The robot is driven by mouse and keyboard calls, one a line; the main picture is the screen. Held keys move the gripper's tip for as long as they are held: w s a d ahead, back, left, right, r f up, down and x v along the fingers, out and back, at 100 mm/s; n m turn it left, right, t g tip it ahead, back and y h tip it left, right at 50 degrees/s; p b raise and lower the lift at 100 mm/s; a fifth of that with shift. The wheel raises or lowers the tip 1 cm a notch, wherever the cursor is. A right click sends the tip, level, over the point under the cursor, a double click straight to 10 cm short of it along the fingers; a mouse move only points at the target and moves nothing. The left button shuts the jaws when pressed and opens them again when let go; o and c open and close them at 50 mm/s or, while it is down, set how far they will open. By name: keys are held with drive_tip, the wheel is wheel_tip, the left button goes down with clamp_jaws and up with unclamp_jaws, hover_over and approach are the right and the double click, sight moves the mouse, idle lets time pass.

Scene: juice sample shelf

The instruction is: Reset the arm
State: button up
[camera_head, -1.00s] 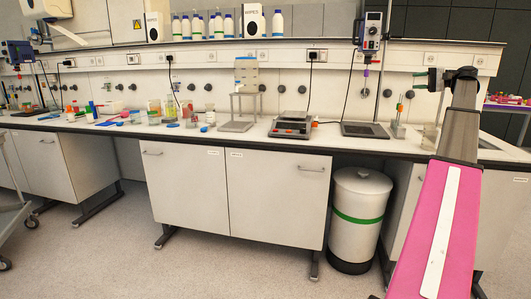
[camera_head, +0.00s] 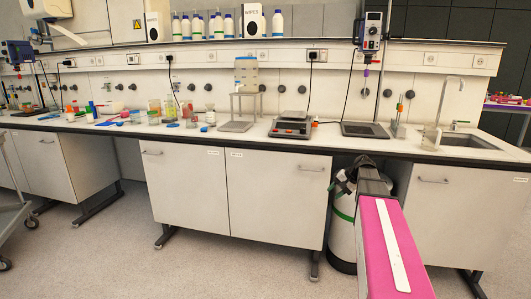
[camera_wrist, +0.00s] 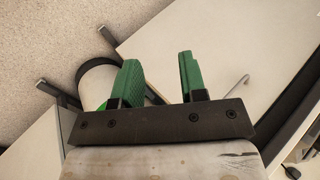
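My gripper (camera_wrist: 160,58) is open in the wrist view. Its two green fingers are apart and nothing is between them. In the head view my arm reaches forward at the lower right, with its far end low, below the bench top and in front of the white bin (camera_head: 342,240). The fingers are not clear in that view. The bin, with its green band, also shows in the wrist view (camera_wrist: 92,82), partly hidden behind the left finger.
The bench top (camera_head: 225,140) runs across the view. It bears a balance (camera_head: 291,126), a metal stand (camera_head: 236,127), and several bottles and jars at left. A sink (camera_head: 468,142) is at right. White cabinets (camera_head: 278,195) flank the bin. The floor (camera_head: 200,275) in front is clear.

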drive_tip(key=s+a+f+n+g+h, duration=0.1)
drive_tip(key=s+a+f+h, duration=0.1)
drive_tip(key=s+a+f, duration=0.2)
drive_tip(key=s+a+f+n+h, duration=0.2)
drive_tip(key=s+a+f, duration=0.1)
drive_tip(key=s+f, duration=0.5)
drive_tip(key=s+a+f+n+g+h, duration=0.1)
drive_tip(key=s+a+f+n+h, duration=0.1)
drive_tip(key=s+f, duration=0.4)
drive_tip(key=s+a+h, duration=0.1)
drive_tip(key=s+a, duration=0.1)
drive_tip(key=s, duration=0.1)
drive_tip(key=shift+s+a+f+g, duration=0.25)
drive_tip(key=shift+s+a+g, duration=0.05)
drive_tip(key=shift+s+a, duration=0.1)
